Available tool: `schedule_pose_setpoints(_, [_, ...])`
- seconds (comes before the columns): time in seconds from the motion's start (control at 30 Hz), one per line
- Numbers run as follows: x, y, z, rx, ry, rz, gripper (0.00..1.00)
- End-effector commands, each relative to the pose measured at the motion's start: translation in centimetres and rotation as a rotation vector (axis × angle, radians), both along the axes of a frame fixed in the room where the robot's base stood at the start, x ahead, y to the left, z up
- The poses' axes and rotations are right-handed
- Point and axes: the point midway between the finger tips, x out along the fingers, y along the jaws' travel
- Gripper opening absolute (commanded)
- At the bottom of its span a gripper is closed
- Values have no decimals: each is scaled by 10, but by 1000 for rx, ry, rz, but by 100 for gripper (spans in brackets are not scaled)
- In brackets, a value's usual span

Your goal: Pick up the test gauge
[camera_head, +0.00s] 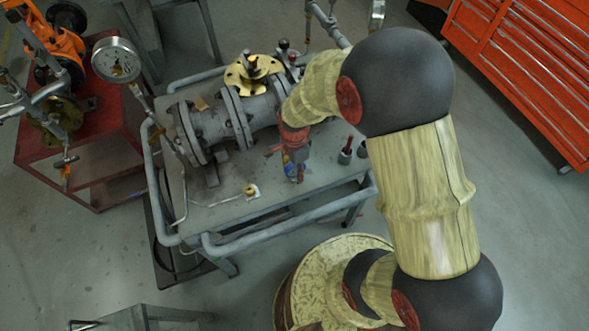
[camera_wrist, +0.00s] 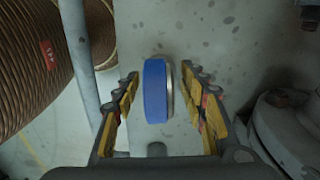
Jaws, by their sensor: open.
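A round, thick disc with a blue rim and a silvery edge, which looks like the test gauge (camera_wrist: 156,92), stands on edge on the grey bench top in the wrist view. Its dial face is not visible. My gripper (camera_wrist: 162,88) is open, with one yellow-padded finger left of the disc and one right of it. There are gaps on both sides, and I cannot tell how far the fingers reach down beside it. In the head view my gripper (camera_head: 294,166) is small and partly hidden over the bench, right of centre and in front of the flanged valve body.
The grey flanged valve body (camera_head: 237,118) lies on the bench (camera_head: 222,212), which has a tubular rail (camera_head: 270,243). A dial gauge (camera_head: 117,60) stands on pipework at left.

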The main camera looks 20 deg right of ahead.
Motion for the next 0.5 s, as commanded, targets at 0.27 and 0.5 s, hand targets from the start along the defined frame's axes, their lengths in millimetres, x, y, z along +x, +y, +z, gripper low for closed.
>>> schedule_pose_setpoints(0.27, [0, 0, 0, 0, 1, 0, 28])
schedule_pose_setpoints(0.5, [0, 0, 0, 0, 1, 0, 15])
